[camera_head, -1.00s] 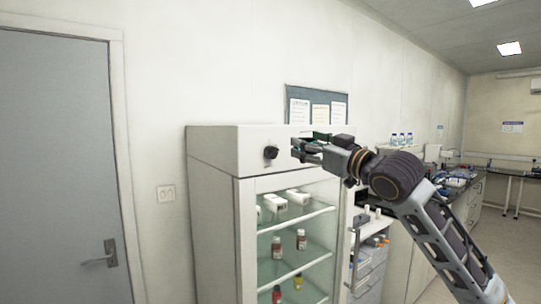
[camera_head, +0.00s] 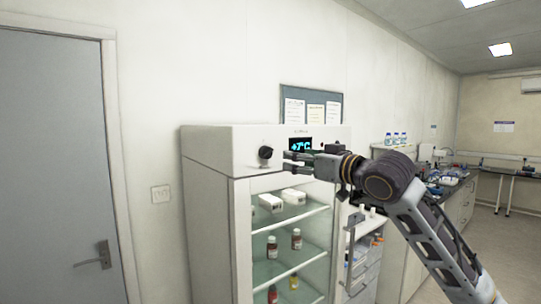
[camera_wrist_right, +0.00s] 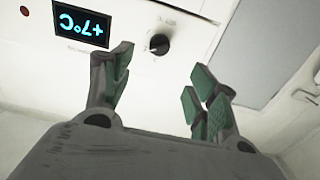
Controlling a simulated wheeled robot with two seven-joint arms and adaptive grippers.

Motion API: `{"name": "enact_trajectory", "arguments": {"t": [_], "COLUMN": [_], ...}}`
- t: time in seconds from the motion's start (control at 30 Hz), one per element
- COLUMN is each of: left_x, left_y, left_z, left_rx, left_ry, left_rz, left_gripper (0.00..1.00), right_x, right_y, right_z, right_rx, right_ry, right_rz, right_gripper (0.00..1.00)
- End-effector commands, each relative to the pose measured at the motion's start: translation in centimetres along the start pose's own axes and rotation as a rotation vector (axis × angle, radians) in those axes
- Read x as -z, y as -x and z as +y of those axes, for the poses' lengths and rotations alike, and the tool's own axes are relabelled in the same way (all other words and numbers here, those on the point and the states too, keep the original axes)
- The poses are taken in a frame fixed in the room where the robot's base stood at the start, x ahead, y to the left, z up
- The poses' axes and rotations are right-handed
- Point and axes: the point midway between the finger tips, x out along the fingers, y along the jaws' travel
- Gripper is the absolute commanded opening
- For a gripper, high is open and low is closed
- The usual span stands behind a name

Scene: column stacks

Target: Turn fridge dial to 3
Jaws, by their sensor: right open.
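The fridge (camera_head: 205,200) is white with a glass door. Its black dial (camera_head: 265,153) sits on the top front panel, left of a display (camera_head: 300,144) reading +7°C. My right gripper (camera_head: 287,162) is in front of the panel, just right of the dial and apart from it. In the right wrist view the dial (camera_wrist_right: 159,44) appears beyond the open, empty fingers (camera_wrist_right: 160,80), roughly between them, and the display (camera_wrist_right: 81,23) appears upside down. The dial's markings are too small to read. My left gripper is out of view.
Boxes and bottles stand on the fridge shelves (camera_head: 290,213) behind the glass. A grey door (camera_head: 55,180) is at the left. The space left of the dial is free.

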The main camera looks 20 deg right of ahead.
Motion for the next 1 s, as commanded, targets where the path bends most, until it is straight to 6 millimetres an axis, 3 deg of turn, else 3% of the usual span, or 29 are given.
{"name": "enact_trajectory", "arguments": {"t": [0.27,1.0], "left_x": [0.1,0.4], "left_y": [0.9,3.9], "left_z": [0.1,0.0], "left_rx": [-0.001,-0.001], "left_ry": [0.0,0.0], "left_rz": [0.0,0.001], "left_gripper": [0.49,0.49], "right_x": [0.2,0.3], "right_y": [-2.2,-11.3], "right_z": [0.0,0.0], "right_rx": [0.002,0.001], "right_ry": [-0.002,-0.001], "right_rz": [0.0,0.001], "right_gripper": [0.59,0.59]}}
